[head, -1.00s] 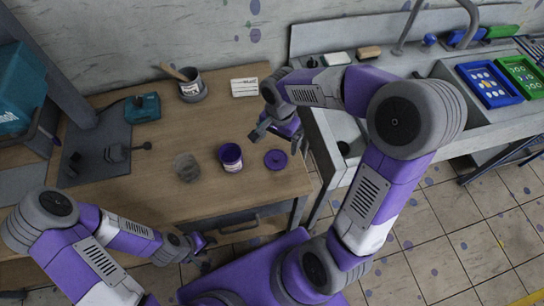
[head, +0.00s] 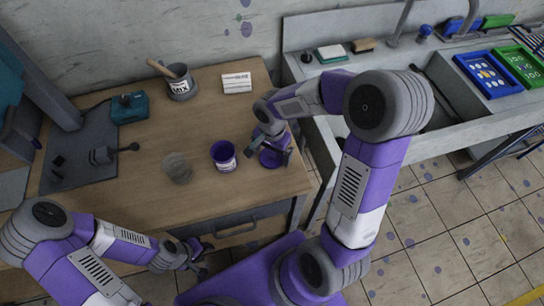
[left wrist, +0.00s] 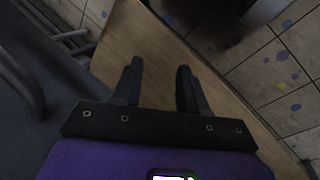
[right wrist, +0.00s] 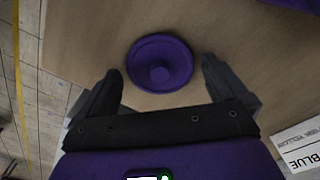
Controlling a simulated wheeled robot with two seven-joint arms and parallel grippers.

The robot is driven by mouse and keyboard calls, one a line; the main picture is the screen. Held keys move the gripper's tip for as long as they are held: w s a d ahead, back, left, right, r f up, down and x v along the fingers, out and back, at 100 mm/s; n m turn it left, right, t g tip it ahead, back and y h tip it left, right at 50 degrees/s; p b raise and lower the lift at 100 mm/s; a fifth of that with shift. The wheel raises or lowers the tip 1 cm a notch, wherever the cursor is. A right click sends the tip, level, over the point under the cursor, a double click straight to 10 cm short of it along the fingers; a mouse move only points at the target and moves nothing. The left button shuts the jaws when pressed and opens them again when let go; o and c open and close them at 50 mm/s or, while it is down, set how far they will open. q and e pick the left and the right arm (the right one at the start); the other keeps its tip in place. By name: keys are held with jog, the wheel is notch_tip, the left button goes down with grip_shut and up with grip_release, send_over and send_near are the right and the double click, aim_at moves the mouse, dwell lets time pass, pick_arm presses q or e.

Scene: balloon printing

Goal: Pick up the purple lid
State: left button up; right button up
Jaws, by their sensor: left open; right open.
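The purple lid (right wrist: 160,62) lies flat on the wooden table, a round disc with a knob in its middle. In the head view the lid (head: 271,158) is near the table's right edge, partly hidden by my right gripper (head: 269,151). In the right wrist view my right gripper (right wrist: 160,85) is open and empty, with the lid just beyond and between its fingertips, not held. My left gripper (head: 203,247) is open and empty in front of the table's front edge; its fingers also show in the left wrist view (left wrist: 158,70).
A purple paint cup (head: 224,156) stands just left of the lid, with a translucent cup (head: 177,168) further left. A mixing pot (head: 181,88) and a white label card (head: 237,82) are at the back. A sink counter (head: 340,130) adjoins on the right.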

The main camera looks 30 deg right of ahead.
aim_at(269, 154)
jog(key=shift+c, duration=0.5)
jog(key=c, duration=0.8)
notch_tip(269, 154, up, 11)
jog(key=p, duration=0.4)
jog(key=w+a+r+n+p, duration=0.2)
jog(key=w+a+n+p, duration=0.1)
jog(key=a+p, duration=0.35)
jog(key=w+a+r+n+p, duration=0.2)
jog(key=a+n+p, duration=0.1)
jog(key=a+p, duration=0.3)
jog(key=shift+w+a+f+b, duration=0.1)
jog(key=shift+a+f+b, duration=0.05)
jog(key=shift+f+b, duration=1.45)
jog(key=shift+w+a+f+b, duration=0.1)
jog(key=shift+a+f+b, duration=0.05)
jog(key=shift+f+b, duration=1.4)
